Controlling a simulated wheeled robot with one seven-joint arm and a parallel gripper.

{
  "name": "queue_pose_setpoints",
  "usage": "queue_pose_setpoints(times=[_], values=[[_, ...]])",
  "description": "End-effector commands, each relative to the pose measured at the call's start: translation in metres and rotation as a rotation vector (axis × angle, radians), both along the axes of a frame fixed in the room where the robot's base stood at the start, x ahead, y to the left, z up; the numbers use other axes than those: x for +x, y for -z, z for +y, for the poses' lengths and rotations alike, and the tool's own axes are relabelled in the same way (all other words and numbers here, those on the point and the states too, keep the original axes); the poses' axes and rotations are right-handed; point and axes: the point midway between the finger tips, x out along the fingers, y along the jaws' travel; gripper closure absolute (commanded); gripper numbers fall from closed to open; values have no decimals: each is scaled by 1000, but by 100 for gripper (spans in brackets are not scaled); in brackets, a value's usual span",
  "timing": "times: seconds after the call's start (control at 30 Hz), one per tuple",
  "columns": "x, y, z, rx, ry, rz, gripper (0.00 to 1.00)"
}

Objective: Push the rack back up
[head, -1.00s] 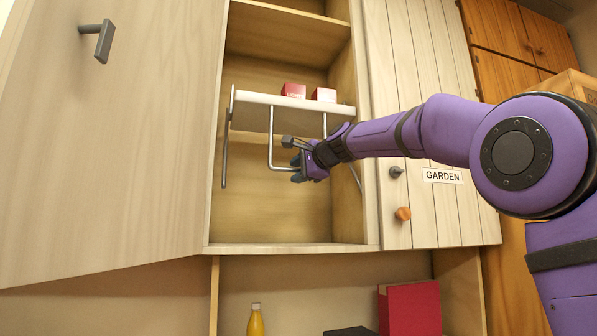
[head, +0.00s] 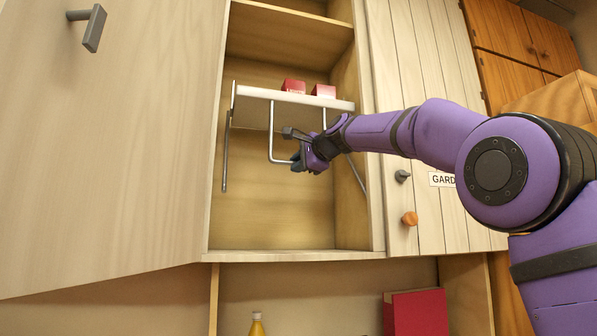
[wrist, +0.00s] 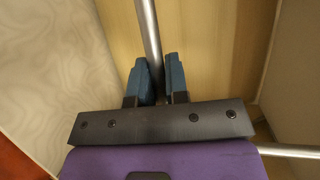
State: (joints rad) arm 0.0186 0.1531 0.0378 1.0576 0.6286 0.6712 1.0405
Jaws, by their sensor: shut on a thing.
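The pull-down rack is inside the open upper cabinet. Its pale shelf (head: 290,99) carries two red boxes (head: 293,86) and hangs on metal side arms. A bent metal handle (head: 271,135) hangs below the shelf's front. My gripper (head: 298,160) is at the handle's lower bar. In the wrist view the two blue-grey fingers (wrist: 160,82) are shut on the metal bar (wrist: 149,35), which runs up between them. In the head view my gripper hides the right end of the handle's lower bar.
The cabinet's door (head: 110,140) stands wide open at the left. A closed plank door with a GARDEN label (head: 441,180) is at the right. A red box-like thing (head: 417,312) and a yellow bottle (head: 257,325) stand below the cabinet.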

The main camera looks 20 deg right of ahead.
Motion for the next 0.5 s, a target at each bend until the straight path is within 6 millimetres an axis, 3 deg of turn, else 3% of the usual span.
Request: queue_pose_setpoints(times=[0.27,0.3,0.37,0.5], values=[[-1,-7,-1,3,7,-19,100],[-1,-8,-1,4,7,-20,78],[-1,-8,-1,4,7,-20,65],[-1,-6,-1,2,5,-16,61]])
